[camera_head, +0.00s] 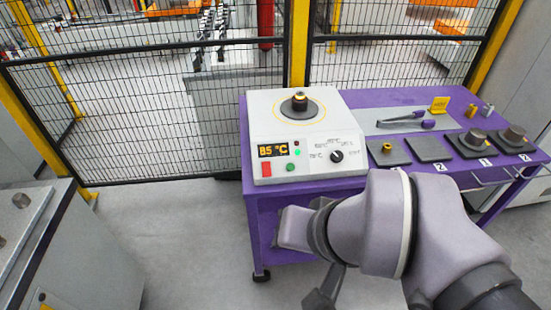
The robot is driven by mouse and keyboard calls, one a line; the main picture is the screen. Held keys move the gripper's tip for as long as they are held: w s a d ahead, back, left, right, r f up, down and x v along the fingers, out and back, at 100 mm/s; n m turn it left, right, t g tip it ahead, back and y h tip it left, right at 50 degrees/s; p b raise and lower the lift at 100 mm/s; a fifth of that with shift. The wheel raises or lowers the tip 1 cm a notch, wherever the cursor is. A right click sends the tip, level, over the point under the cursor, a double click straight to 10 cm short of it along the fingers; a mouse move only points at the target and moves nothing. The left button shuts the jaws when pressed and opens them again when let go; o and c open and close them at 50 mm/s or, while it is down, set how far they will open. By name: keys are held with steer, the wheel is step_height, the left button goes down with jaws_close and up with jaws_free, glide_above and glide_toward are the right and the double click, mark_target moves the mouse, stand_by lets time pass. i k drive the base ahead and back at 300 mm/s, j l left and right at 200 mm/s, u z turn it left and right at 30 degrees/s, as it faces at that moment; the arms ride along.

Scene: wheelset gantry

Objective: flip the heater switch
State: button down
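The heater (297,121) is a white box on the left end of a purple bench. A small green lamp glows beside the display. A dark ring-shaped part sits on the round plate on top. My arm crosses the lower right, in front of the bench. Its end is low, below and apart from the panel. Dark parts show there, but I cannot make out the fingers clearly.
The purple bench (384,97) also carries purple-handled tongs (406,121), several dark numbered pads with metal parts, and a small yellow sign (439,105). A mesh fence (150,110) stands behind. A grey cabinet (30,240) is at left. The floor between is clear.

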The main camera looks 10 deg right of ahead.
mark_target(266, 170)
steer(key=i+l+z, duration=0.1)
steer(key=i, duration=0.35)
steer(key=i+l, duration=0.15)
steer(key=i, duration=0.25)
steer(key=l+z, duration=0.05)
